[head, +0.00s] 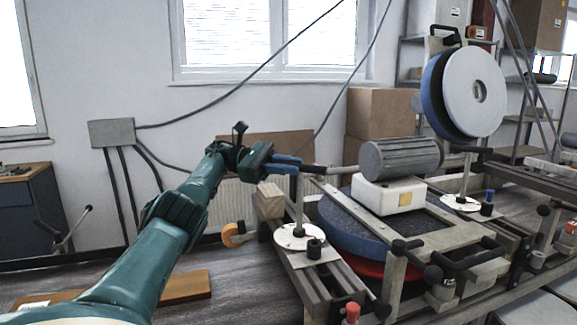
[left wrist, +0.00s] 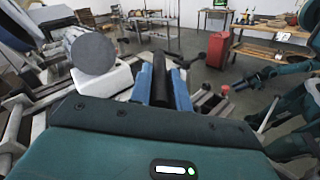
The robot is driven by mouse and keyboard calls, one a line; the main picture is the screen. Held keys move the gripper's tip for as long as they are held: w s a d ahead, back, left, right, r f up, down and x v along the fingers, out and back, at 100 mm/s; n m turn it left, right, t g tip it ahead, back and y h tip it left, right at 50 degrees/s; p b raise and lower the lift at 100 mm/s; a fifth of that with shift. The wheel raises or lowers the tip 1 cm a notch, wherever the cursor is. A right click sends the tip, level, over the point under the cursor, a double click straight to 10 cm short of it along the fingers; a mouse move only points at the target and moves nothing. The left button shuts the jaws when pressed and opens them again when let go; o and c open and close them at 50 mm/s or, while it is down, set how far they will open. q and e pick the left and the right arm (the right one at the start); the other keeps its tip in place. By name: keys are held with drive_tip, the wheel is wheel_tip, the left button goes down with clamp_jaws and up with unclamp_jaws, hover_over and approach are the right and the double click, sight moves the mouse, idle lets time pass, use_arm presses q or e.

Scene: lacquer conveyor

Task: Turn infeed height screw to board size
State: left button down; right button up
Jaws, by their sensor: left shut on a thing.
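The infeed height screw has a thin upright post (head: 299,205) on a round white dial plate (head: 298,237). A dark crank grip joins the top of the post. My left gripper (head: 287,164), with blue fingers, is shut on that dark grip, which shows between the fingers in the left wrist view (left wrist: 160,85). The fingers hide part of the grip and the crank. The dial's markings are too small to read. My right gripper (left wrist: 250,81) appears small at the right of the left wrist view; its jaws are unclear.
A grey motor (head: 400,159) on a white housing stands right of the screw. A second post with a dial plate (head: 461,203) stands farther right. Cardboard boxes (head: 380,112) are behind.

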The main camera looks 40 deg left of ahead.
use_arm(q)
drive_tip(key=shift+f, duration=0.1)
drive_tip(key=c, duration=1.3)
unclamp_jaws()
drive_tip(key=shift+a, duration=0.1)
use_arm(e)
drive_tip(key=shift+r, duration=0.1)
use_arm(q)
wheel_tip(320, 180, up, 8)
drive_tip(key=p, duration=0.3)
drive_tip(key=shift+r+p, duration=0.2)
drive_tip(key=shift+p, duration=0.15)
drive_tip(key=shift+r+p, duration=0.8)
use_arm(e)
drive_tip(key=shift+s+d+r+m+g+h, duration=0.1)
drive_tip(key=shift+d+r+m+g+h, duration=0.15)
drive_tip(key=shift+d, duration=0.25)
drive_tip(key=shift+s+d+r+m+g+h, duration=0.1)
drive_tip(key=shift+d+r+g+h, duration=0.05)
drive_tip(key=shift+d+h, duration=0.3)
drive_tip(key=shift+r, duration=0.1)
